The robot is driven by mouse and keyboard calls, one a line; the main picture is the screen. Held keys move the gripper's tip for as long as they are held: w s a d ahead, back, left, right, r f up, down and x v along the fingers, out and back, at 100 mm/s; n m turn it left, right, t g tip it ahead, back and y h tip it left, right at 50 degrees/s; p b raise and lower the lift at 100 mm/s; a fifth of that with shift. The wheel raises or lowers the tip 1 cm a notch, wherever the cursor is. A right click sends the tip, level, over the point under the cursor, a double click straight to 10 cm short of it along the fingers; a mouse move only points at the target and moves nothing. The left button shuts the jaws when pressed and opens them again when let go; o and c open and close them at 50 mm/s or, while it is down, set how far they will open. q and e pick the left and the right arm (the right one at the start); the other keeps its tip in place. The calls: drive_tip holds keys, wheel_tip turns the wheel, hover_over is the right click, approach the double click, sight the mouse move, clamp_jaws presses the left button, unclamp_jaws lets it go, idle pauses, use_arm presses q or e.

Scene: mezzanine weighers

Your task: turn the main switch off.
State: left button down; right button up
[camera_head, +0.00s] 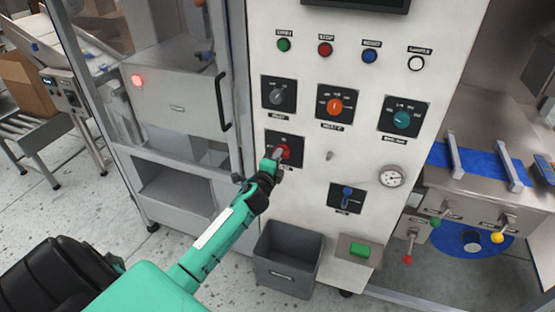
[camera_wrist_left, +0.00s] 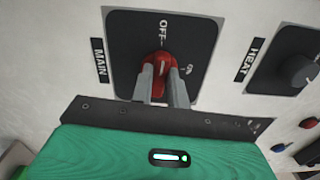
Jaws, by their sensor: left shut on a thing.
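The main switch is a red rotary knob (camera_head: 285,151) on a black square plate on the white panel, low on the left. In the left wrist view the red knob (camera_wrist_left: 158,62) sits on its black plate (camera_wrist_left: 126,40), with a MAIN label (camera_wrist_left: 98,61) beside it. OFF is printed at the top of the plate and a second mark sits to the right. My left gripper (camera_head: 277,154) is shut on the red knob; its two grey fingers (camera_wrist_left: 164,88) lie on either side of it. The fingers hide part of the knob, and I cannot tell exactly where it points. My right gripper is not in view.
The panel also bears a grey knob (camera_head: 278,96), an orange knob (camera_head: 335,106), a teal knob (camera_head: 402,119), a blue switch (camera_head: 347,196) and a gauge (camera_head: 391,177). A grey bin (camera_head: 287,262) stands below. A cabinet door handle (camera_head: 222,101) sticks out at left.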

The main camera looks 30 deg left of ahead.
use_arm(q)
drive_tip(key=shift+f+n, duration=0.1)
drive_tip(key=shift+n, duration=0.5)
drive_tip(key=c, duration=1.4)
unclamp_jaws()
drive_tip(key=shift+o, duration=0.2)
drive_tip(key=shift+s, duration=0.15)
drive_tip(key=b+v, duration=0.2)
drive_tip(key=v, duration=1.1)
drive_tip(key=shift+s+b, duration=0.25)
drive_tip(key=shift+b, duration=0.05)
drive_tip(key=shift+d, duration=0.1)
